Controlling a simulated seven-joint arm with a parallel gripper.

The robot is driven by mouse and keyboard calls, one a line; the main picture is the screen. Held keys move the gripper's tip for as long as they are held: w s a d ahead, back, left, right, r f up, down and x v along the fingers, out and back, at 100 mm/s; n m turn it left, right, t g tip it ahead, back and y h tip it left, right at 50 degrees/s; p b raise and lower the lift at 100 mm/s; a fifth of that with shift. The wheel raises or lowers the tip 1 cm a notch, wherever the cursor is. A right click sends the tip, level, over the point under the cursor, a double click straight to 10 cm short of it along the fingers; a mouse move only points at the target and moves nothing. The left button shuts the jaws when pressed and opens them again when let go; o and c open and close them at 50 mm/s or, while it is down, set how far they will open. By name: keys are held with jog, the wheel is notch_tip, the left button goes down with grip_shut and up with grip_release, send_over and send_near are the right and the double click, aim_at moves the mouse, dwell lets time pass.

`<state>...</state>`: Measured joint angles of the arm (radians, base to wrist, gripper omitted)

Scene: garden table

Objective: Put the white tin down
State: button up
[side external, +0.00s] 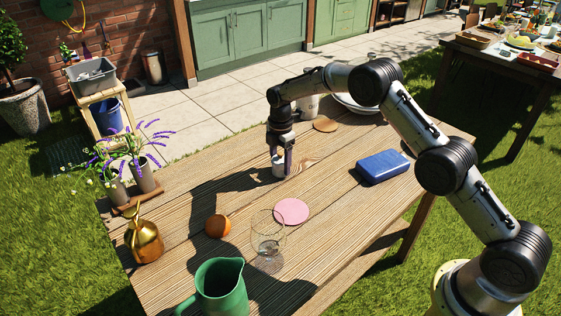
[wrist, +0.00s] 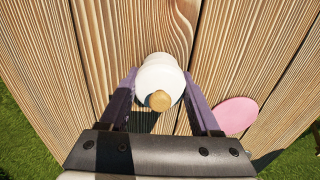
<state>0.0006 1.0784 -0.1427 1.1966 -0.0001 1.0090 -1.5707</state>
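The white tin (side external: 278,168), with a round wooden knob on its lid, is upright under my gripper (side external: 281,158) near the middle of the table. In the wrist view the tin (wrist: 158,78) sits between the two purple fingers of my gripper (wrist: 160,84). The fingertips meet the tin's sides, one on each side, so my gripper appears shut on it. The tin's base is at or very close to the wooden table (side external: 185,205); I cannot tell whether it touches.
A pink disc (side external: 291,211), a clear glass (side external: 268,234), an orange (side external: 217,226) and a green jug (side external: 221,288) stand nearer the front. A blue box (side external: 382,166) lies to the right, a brass watering can (side external: 144,240) at the left. Bare wood surrounds the tin.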

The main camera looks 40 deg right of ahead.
jog(key=o, duration=0.4)
notch_tip(320, 180, up, 12)
jog(key=shift+f, duration=0.1)
jog(key=shift+s+r, duration=0.15)
jog(key=shift+r, duration=0.55)
jog(key=s+r+m+t, duration=0.3)
jog(key=s+r+m, duration=0.6)
jog(key=s+r, duration=0.95)
jog(key=s+f+m+t, duration=0.1)
jog(key=s+f+m, duration=0.2)
jog(key=s, duration=0.9)
jog(key=s+f+m+t, duration=0.1)
jog(key=s+f+m, duration=0.3)
jog(key=s, duration=0.7)
jog(key=shift+s+m+t, duration=0.3)
jog(key=shift+s+m, duration=0.1)
jog(key=shift+m, duration=0.6)
